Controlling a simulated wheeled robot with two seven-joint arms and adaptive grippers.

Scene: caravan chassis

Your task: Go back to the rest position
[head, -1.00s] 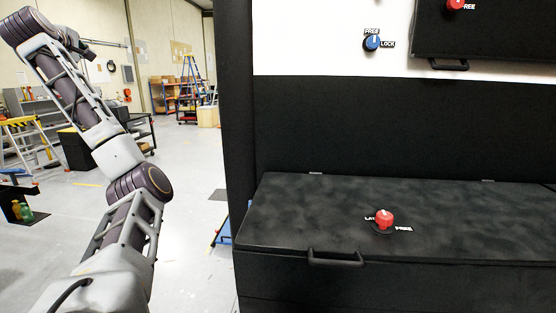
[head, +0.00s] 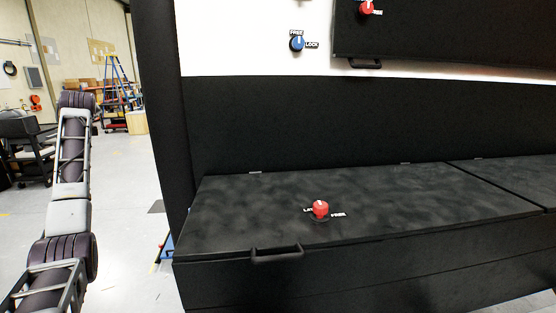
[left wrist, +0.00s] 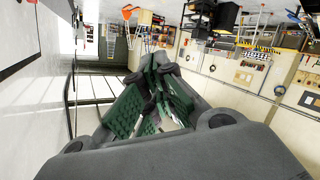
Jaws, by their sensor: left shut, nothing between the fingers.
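My left arm stands raised at the left edge of the head view, clear of the black chest. Its gripper does not show in that view. In the left wrist view my left gripper (left wrist: 152,105) is shut, its green-padded fingers together with nothing between them. The left wrist view looks out over the workshop, which appears upside down. My right gripper is in neither view.
A black chest (head: 385,210) with a closed lid, front handle (head: 277,254) and red knob (head: 320,209) stands ahead. A blue knob (head: 297,43) is on the white wall panel. A dark upright panel (head: 163,120) stands left of the chest. Open floor (head: 125,220) lies further left.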

